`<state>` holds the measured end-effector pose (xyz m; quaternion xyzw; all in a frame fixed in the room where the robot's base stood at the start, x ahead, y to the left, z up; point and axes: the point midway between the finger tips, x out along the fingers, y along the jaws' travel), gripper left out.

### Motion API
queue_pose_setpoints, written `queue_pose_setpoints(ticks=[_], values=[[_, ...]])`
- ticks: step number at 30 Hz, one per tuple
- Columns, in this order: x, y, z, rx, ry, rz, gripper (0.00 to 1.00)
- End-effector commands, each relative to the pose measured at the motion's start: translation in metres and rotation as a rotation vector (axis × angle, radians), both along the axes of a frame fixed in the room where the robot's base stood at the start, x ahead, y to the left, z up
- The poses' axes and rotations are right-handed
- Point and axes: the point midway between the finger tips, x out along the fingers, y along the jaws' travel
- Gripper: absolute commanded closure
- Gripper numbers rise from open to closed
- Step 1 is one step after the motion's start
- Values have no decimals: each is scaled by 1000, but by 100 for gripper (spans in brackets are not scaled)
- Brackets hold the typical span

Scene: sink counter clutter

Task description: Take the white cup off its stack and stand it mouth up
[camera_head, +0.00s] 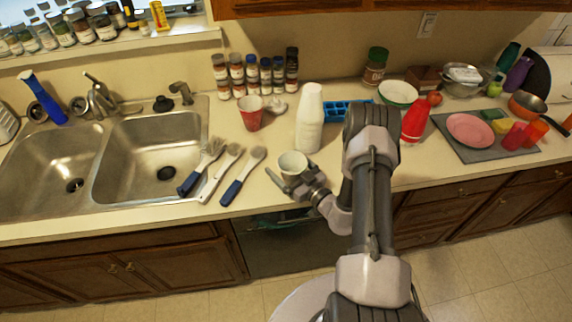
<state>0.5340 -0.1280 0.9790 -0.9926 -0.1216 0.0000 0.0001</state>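A tall stack of white cups (310,112) stands mouth down on the counter, right of the sink. A single white cup (293,162) is in front of it near the counter's front edge, its mouth facing up. Its lower part is partly hidden by my gripper (292,175). My gripper reaches in from the right, its fingers spread wide on either side of the single cup, with a gap showing at the left finger. I cannot tell whether the right finger touches the cup.
Several brushes (243,175) lie to the left, beside the double sink (108,150). A red cup (250,113) and spice jars (255,75) stand behind. A blue rack (347,108) is right of the stack. A red bottle (414,121) stands beyond my arm.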

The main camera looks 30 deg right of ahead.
Motion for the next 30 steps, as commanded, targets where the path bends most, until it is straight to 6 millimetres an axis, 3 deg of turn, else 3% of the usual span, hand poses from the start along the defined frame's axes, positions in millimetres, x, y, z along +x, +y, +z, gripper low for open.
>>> queue_pose_setpoints(ticks=[8,11,21,24,30], values=[[-8,-3,0,1,1,-1,6],[-27,-8,0,2,3,-4,6],[-127,-34,0,3,2,-8,6],[-149,-39,1,1,0,-7,6],[-169,-42,0,0,0,-1,6]])
